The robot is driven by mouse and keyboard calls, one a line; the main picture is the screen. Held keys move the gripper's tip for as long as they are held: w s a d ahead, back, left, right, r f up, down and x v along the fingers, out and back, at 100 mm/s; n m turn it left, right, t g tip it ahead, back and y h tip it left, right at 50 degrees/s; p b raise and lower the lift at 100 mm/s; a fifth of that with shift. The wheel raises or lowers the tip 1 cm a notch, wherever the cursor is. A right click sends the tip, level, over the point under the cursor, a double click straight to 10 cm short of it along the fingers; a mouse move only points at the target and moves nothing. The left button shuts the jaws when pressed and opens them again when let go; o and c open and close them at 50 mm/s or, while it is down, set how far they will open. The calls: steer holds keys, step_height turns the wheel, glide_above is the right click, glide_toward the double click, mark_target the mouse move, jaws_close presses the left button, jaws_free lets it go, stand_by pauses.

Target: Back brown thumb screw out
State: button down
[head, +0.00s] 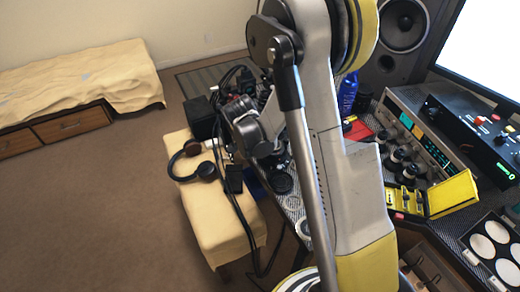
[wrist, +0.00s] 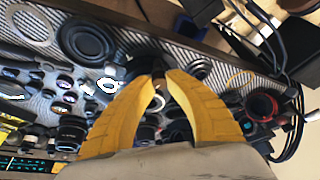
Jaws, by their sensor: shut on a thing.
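In the wrist view, the two yellow fingers of my gripper (wrist: 159,76) come together at their tips. They are shut on a small brown piece, which I take to be the brown thumb screw (wrist: 158,85). Only a sliver of it shows between the tips. Dark round lens parts lie behind and below the fingertips, and I cannot tell how the screw sits in them. In the head view my own arm hides the fingertips and the screw.
A dark ring (wrist: 88,40) and several lens parts lie on the patterned bench top (wrist: 220,75). A red-rimmed part (wrist: 262,104) and black cables (wrist: 298,125) are at the right. In the head view, headphones (head: 205,170) lie on a yellow-covered bench (head: 222,225), with open floor to the left.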

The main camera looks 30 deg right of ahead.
steer(key=shift+n, duration=0.3)
steer(key=c, duration=1.3)
jaws_free()
steer(key=shift+o, duration=0.2)
steer(key=v, duration=1.2)
steer(key=shift+s+d, duration=0.1)
